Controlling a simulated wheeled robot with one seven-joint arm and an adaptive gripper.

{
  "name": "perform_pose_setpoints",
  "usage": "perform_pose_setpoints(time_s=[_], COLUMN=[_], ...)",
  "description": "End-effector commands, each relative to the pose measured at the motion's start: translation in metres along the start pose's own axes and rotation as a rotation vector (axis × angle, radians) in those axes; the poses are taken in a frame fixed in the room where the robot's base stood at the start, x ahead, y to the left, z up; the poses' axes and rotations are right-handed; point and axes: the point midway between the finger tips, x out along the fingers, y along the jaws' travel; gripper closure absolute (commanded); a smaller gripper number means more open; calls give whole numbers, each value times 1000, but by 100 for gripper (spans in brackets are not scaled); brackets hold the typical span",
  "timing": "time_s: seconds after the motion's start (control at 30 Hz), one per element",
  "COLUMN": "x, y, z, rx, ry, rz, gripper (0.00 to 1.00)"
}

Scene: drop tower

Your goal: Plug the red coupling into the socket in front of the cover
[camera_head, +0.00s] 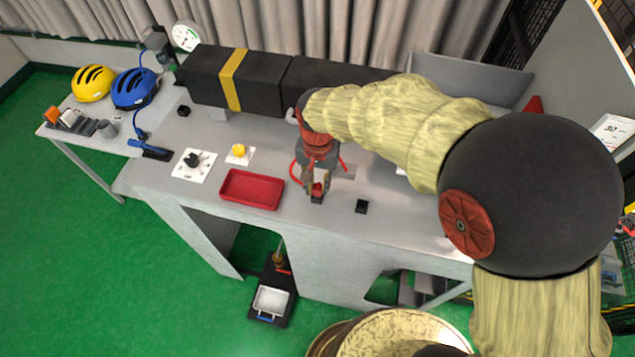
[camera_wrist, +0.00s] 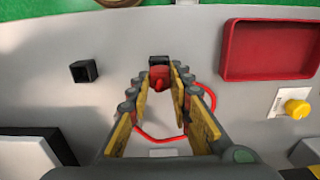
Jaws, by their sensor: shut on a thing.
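My gripper (camera_head: 318,187) is shut on the red coupling (camera_head: 318,189), above the front part of the grey bench. In the wrist view the coupling (camera_wrist: 160,77) sits between the fingertips of my gripper (camera_wrist: 160,76), with a red hose (camera_wrist: 152,136) looping from it. A small black socket block (camera_wrist: 158,60) is right at the coupling's far end in that view; I cannot tell whether the coupling is seated in it. A second black socket block (camera_head: 361,206) stands apart, with a dark opening in the wrist view (camera_wrist: 84,71). I cannot identify the cover for certain.
A red tray (camera_head: 252,189) lies left of my gripper. A yellow knob (camera_head: 239,150) and a black knob on a white plate (camera_head: 193,163) are farther left. A long black casing with a yellow band (camera_head: 210,78) runs along the back. The bench's front edge is close.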

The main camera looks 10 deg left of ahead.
Motion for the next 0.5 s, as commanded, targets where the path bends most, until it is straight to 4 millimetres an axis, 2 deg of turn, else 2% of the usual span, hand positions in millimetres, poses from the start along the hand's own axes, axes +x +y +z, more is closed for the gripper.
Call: perform_pose_setpoints(time_s=[0.5], x=[3], y=[0], z=[0], rx=[0], ry=[0], rz=[0], gripper=[93])
